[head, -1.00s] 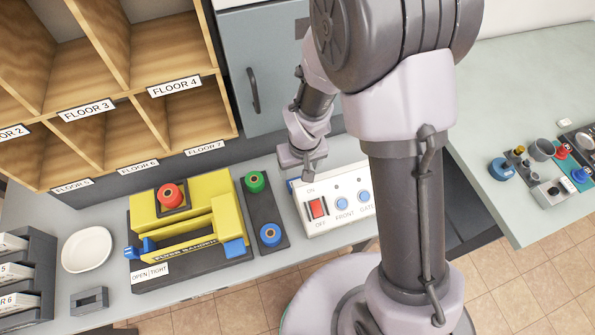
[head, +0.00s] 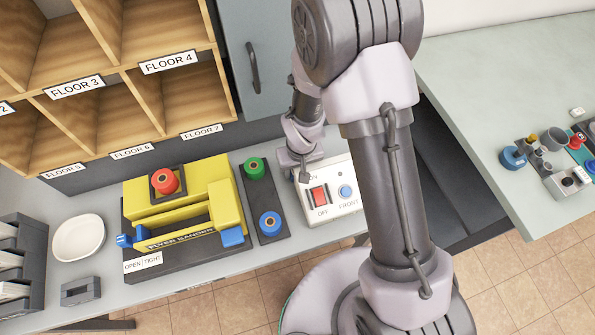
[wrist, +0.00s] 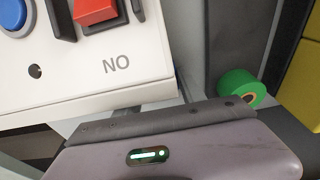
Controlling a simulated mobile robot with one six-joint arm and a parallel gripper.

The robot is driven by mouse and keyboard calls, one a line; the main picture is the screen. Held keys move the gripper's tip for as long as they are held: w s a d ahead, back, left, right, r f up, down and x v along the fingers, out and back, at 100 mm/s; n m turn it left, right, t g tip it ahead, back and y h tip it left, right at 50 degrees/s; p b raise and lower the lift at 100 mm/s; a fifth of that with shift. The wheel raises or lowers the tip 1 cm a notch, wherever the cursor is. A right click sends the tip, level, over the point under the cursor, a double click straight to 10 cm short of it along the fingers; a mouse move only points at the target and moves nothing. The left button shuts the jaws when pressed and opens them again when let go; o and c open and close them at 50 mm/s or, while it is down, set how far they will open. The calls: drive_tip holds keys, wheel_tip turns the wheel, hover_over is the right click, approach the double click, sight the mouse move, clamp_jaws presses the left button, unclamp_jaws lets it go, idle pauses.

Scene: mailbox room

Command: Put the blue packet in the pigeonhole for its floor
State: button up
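I cannot make out a blue packet in either view. The wooden pigeonhole rack (head: 222,68) stands at the upper left in the head view. Labels FLOOR 3 (head: 75,87) and FLOOR 4 (head: 168,62) sit under its upper openings. FLOOR 5 (head: 63,171), FLOOR 6 (head: 132,151) and FLOOR 7 (head: 201,132) run along its lower edge. My gripper (head: 296,172) is at the left end of the white control box (head: 345,207), by its red switch (head: 319,196). The wrist view shows the box close up (wrist: 85,85). The fingers' opening cannot be made out.
A yellow machine (head: 225,203) marked FLYER BANDER stands on the counter, beside a dark strip with green (head: 254,168) and blue (head: 270,223) spools. A white dish (head: 78,238) and dark slotted holder (head: 22,260) are at left. A second counter (head: 490,120) at right holds small items.

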clamp_jaws()
wheel_tip(320, 180, up, 17)
drive_tip(key=p, duration=0.6)
drive_tip(key=d+m+b, duration=0.1)
drive_tip(key=d, duration=0.3)
drive_tip(key=d+f+m+b, duration=0.1)
drive_tip(key=d, duration=0.3)
drive_tip(key=d+m+b, duration=0.1)
drive_tip(key=d+b, duration=0.1)
drive_tip(key=d, duration=0.2)
drive_tip(key=shift+s+f, duration=0.2)
drive_tip(key=shift+f, duration=0.05)
drive_tip(key=shift+d+r, duration=0.1)
drive_tip(key=shift+r, duration=0.05)
